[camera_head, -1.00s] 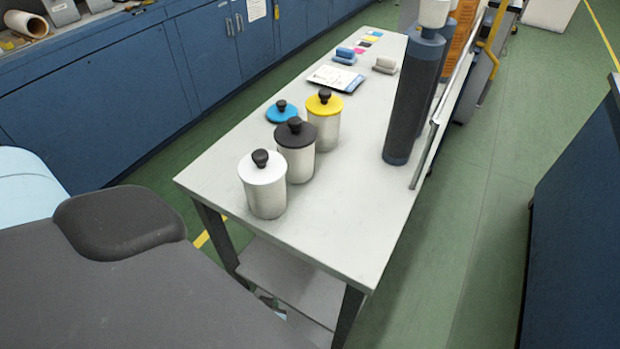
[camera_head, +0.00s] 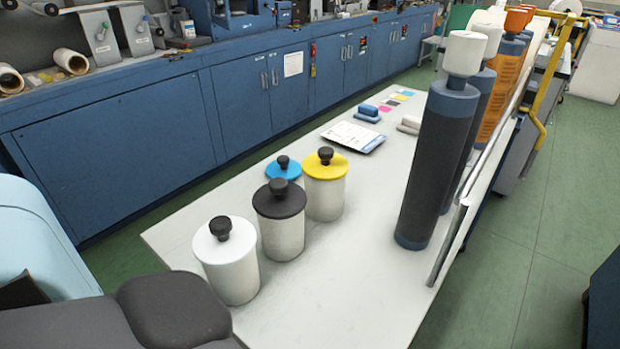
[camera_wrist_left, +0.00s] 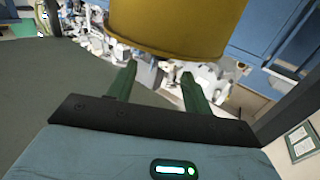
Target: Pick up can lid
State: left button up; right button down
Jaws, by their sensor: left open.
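In the head view three off-white cans stand upright in a row on the white table (camera_head: 350,265). They wear a white lid (camera_head: 224,242), a black lid (camera_head: 279,200) and a yellow lid (camera_head: 326,167), each with a black knob. A blue lid (camera_head: 283,170) with a black knob appears to lie flat on the table, partly hidden behind the black-lidded can. My left gripper (camera_wrist_left: 157,80) shows only in the left wrist view, open, with nothing between its fingers. It cannot be placed against the lids. My right gripper is not in view.
Tall dark cylinders (camera_head: 436,165) stand along the table's right side by a metal rail (camera_head: 449,240). A printed sheet (camera_head: 353,137) and small blocks lie farther back. Blue cabinets (camera_head: 120,140) line the left. A large yellow-brown rounded object (camera_wrist_left: 180,25) is beyond my left fingers.

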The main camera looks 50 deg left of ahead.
pick_arm(q)
jog(key=shift+w, duration=0.45)
jog(key=shift+s+a+r, duration=0.1)
jog(key=shift+a, duration=0.45)
jog(key=shift+x, duration=0.8)
jog(key=shift+p+x, duration=0.7)
jog(key=shift+x, duration=1.25)
jog(key=shift+a, duration=0.6)
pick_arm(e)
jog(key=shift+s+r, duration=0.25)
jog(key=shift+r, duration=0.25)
pick_arm(q)
jog(key=shift+c, duration=0.2)
